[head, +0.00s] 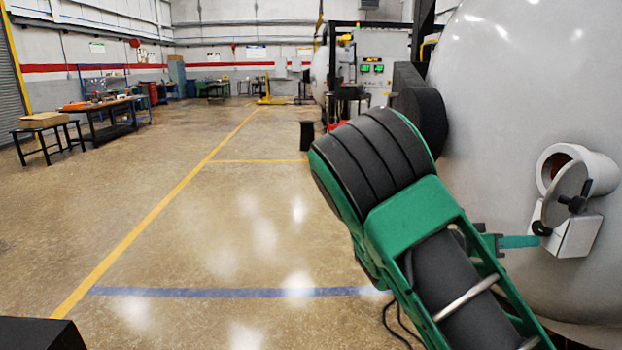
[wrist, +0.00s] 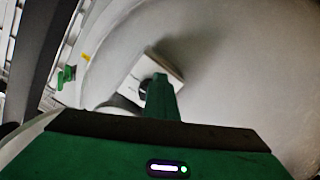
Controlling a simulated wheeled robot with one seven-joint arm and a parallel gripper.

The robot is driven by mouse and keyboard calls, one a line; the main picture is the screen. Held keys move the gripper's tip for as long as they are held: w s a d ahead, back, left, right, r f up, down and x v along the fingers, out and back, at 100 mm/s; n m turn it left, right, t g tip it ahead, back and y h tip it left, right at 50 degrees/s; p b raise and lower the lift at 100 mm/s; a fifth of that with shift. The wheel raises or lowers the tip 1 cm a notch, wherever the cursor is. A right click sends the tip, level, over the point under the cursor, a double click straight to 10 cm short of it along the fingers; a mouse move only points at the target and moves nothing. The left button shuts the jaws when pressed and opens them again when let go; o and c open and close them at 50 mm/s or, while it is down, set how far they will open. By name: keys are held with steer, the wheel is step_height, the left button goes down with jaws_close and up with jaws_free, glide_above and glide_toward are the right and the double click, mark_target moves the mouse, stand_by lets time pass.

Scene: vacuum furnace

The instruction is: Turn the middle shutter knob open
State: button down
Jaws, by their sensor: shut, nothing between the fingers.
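A short white sight tube (head: 590,165) sticks out of the big pale furnace wall. A round grey shutter disc (head: 563,196) hangs tilted in front of it, covering part of its reddish opening. A black knob (head: 576,203) sits at the disc. A white box (head: 578,236) is below, with a smaller black knob (head: 541,228) at its left corner. My green gripper (head: 538,241) is shut, its tip just below and beside that smaller knob; contact is unclear. In the wrist view, the shut finger (wrist: 163,92) overlaps the white box (wrist: 165,67) and partly hides a dark round knob (wrist: 147,87).
The furnace wall (head: 510,110) curves close along the right of my arm. A dark round flange (head: 420,108) stands behind my arm. A green handle (wrist: 66,75) shows at the left of the wrist view. The floor (head: 200,240) to the left is open, with workbenches (head: 110,112) far off.

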steer(key=shift+f, duration=0.3)
steer(key=a, duration=0.6)
steer(key=shift+s, duration=0.15)
steer(key=shift+f, duration=0.1)
